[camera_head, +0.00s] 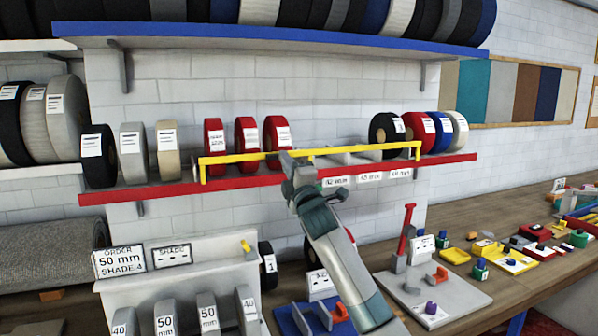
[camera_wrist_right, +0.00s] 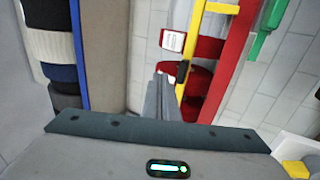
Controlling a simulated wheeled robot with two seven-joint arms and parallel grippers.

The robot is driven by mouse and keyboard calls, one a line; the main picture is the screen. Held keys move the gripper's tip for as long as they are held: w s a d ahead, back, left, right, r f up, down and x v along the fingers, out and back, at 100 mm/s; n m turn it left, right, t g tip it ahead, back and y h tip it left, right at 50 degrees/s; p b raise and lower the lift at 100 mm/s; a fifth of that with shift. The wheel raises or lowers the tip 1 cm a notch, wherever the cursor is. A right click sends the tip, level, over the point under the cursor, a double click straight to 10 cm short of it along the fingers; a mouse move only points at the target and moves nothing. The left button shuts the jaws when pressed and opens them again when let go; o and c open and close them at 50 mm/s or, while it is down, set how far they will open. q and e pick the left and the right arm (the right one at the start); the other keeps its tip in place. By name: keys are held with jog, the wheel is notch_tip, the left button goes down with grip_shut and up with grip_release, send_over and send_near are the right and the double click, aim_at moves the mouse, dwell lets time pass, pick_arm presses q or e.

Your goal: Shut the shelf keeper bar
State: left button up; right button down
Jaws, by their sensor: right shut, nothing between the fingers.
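The yellow keeper bar (camera_head: 236,158) spans the front of the red shelf (camera_head: 135,194) in the head view, with a short leg bent down at each end. It runs in front of the red rolls (camera_head: 213,140). My right gripper (camera_head: 288,161) is shut and empty at the bar, just right of those rolls; its tips overlap the bar's line. In the right wrist view, the shut fingers (camera_wrist_right: 161,88) are close beside the yellow bar (camera_wrist_right: 193,55), near a black piece on it. I cannot tell whether they touch it. My left gripper is not in view.
A blue shelf (camera_head: 270,38) with rolls hangs above. More rolls, including a black one (camera_head: 385,135), stand on the red shelf's right end. Below is a workbench (camera_head: 480,290) with a grey board, red-handled tool and small coloured parts. An order sign (camera_head: 119,261) stands lower left.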

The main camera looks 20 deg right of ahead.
jog(key=s+b, duration=0.4)
jog(key=s, duration=0.5)
jog(key=shift+d+f, duration=0.15)
jog(key=shift+d, duration=0.05)
jog(key=shift+w, duration=0.1)
